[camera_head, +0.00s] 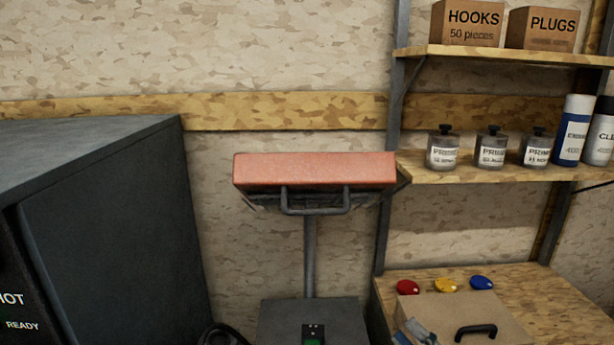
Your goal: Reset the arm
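I cannot make out my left gripper in the head view. A small grey and blue piece (415,332) at the bottom edge, in front of the tan case, may be the tip of my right gripper; too little shows to tell its opening or whether it holds anything. No arm link shows clearly.
A red padded block (315,170) with a dark handle stands on a post. A dark cabinet (110,225) fills the left.

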